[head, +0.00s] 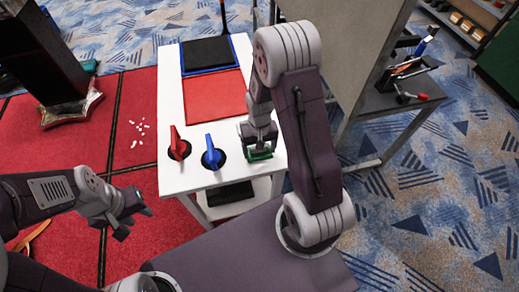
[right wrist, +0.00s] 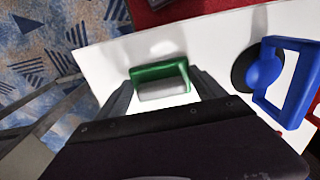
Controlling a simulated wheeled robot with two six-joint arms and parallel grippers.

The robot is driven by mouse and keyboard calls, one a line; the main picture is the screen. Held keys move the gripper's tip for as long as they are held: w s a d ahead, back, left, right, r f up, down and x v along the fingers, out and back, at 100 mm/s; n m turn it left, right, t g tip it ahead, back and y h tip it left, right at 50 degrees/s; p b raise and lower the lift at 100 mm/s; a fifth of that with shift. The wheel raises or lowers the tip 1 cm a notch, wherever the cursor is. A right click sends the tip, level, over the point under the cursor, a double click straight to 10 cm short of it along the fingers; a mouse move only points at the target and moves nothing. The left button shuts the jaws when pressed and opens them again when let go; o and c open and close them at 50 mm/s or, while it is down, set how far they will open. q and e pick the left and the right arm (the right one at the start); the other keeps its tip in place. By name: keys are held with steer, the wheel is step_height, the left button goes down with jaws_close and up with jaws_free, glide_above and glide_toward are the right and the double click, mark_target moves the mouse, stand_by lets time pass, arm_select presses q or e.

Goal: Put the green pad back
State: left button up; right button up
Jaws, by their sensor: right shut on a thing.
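The green pad (head: 261,156) is at the right front of the white table (head: 222,178), partly hidden by my right gripper (head: 258,146). In the right wrist view the green pad (right wrist: 158,74) is a green block with a rounded pale part, lying between the two fingers over the white top. My right gripper is shut on it. Whether the pad touches the table is hard to tell. My left gripper (head: 128,217) is open and empty over the red carpet, left of the table.
A red handle (head: 177,143) and a blue handle (head: 211,153) stand on black discs left of the green pad. A red panel (head: 215,95) and a black, blue-edged tray (head: 208,54) lie further back. A grey stand (head: 345,60) rises behind my right arm.

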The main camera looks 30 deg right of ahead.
steer(key=o, duration=1.9)
steer(key=shift+s+f, duration=0.15)
steer(key=shift+f, duration=0.05)
steer(key=shift+f+b, duration=0.35)
steer(key=shift+b, duration=0.05)
steer(key=r, duration=0.3)
steer(key=r+p, duration=0.1)
steer(key=r, duration=0.5)
steer(key=shift+w+a+r, duration=0.2)
steer(key=shift+w+r, duration=0.05)
steer(key=shift+s+a+r+n+t+p, duration=0.15)
steer(key=shift+s+a+r+n+p, duration=0.4)
steer(key=shift+s, duration=0.9)
steer(key=shift+s+a+r+n+t+p, duration=0.1)
steer(key=shift+s+a+r+n+t, duration=0.15)
steer(key=shift+s+a+r, duration=0.95)
steer(key=shift+s+a+r+n+t+p, duration=0.1)
steer(key=shift+s+a+r+n+p, duration=0.25)
steer(key=shift+s, duration=1.4)
